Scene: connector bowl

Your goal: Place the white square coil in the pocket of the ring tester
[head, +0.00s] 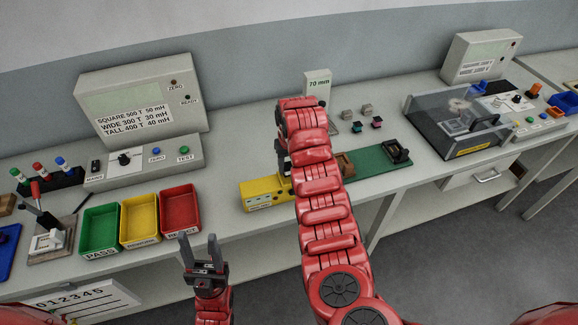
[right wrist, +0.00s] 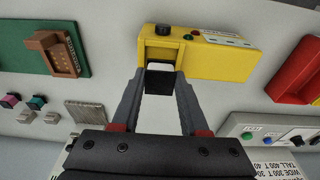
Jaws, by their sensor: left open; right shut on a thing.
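The yellow ring tester (head: 262,194) lies on the bench, partly hidden by my right arm in the head view. In the right wrist view the ring tester (right wrist: 205,57) has knobs and a label, with a dark recess at its near left end. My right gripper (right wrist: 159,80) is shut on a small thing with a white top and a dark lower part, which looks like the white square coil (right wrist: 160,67). It is at the recess; I cannot tell whether it is inside or just above. My left gripper (head: 202,248) is open and empty in front of the bench.
Green (head: 100,231), yellow (head: 139,221) and red (head: 180,208) trays stand left of the tester. A green board (head: 372,165) with brown and black holders lies to its right. Several small coils (head: 376,123) sit behind. A clear-covered machine (head: 455,125) stands at the right.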

